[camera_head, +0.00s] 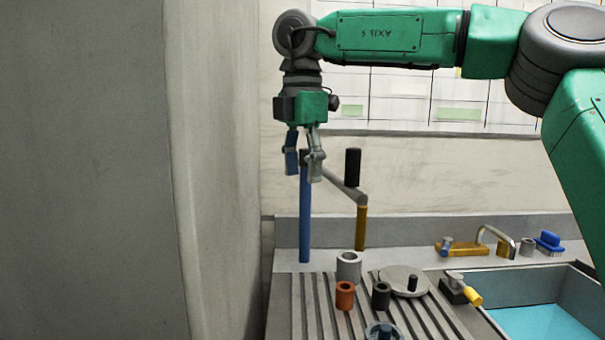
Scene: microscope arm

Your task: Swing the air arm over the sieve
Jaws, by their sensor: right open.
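My right gripper (303,174) hangs from the green arm with its two fingers apart and empty. It is at the top of a blue upright post (305,215); I cannot tell whether it touches it. A grey bar (345,188), which looks like the air arm, slants from near the gripper to the top of a brown post (361,228). A black upright grip (352,167) stands on the bar. I cannot tell for sure which thing is the sieve; a round grey disc (400,275) with a black knob lies on the ribbed counter. My left gripper is out of view.
On the ribbed counter (310,305) stand a grey cup (348,265), an orange cup (345,295) and a black cup (381,295). A basin (545,322) with blue inside is at right. Tap parts (465,247) and a blue brush (549,242) sit behind. A grey wall fills the left.

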